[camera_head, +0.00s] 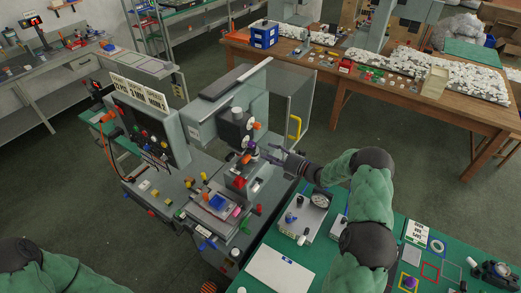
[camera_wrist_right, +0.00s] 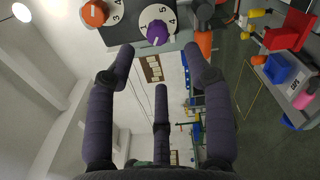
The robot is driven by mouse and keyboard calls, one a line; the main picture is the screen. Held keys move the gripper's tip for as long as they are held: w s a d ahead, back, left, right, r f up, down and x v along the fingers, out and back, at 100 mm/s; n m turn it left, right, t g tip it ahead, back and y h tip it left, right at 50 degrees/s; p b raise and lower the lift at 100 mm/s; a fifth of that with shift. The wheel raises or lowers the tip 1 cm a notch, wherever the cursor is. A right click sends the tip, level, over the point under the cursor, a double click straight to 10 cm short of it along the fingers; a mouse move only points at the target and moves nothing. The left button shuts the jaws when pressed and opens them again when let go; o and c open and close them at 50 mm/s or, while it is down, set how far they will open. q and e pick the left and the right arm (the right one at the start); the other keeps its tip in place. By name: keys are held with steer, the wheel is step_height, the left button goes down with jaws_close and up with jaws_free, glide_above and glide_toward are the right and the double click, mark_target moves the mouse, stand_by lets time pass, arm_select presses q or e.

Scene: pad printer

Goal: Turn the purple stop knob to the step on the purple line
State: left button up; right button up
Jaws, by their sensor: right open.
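The purple stop knob (camera_wrist_right: 158,33) sits on a white numbered dial (camera_wrist_right: 153,16) at the top of the right wrist view. The digits 1, 4 and 5 show around it; I cannot make out a purple line. In the head view the knob (camera_head: 253,146) is small, on the side of the grey machine head. My right gripper (camera_head: 278,151) is open and empty, its fingers pointing at the knob. In the wrist view its dark fingers (camera_wrist_right: 160,70) are spread, with the knob beyond the tips and apart from them. My left gripper is out of view.
An orange knob (camera_wrist_right: 95,13) on a similar dial is next to the purple one. Below the dials are the machine's bed and a blue tray (camera_head: 217,202).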

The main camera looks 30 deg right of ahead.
steer(key=shift+v, duration=1.45)
stand_by(1.1)
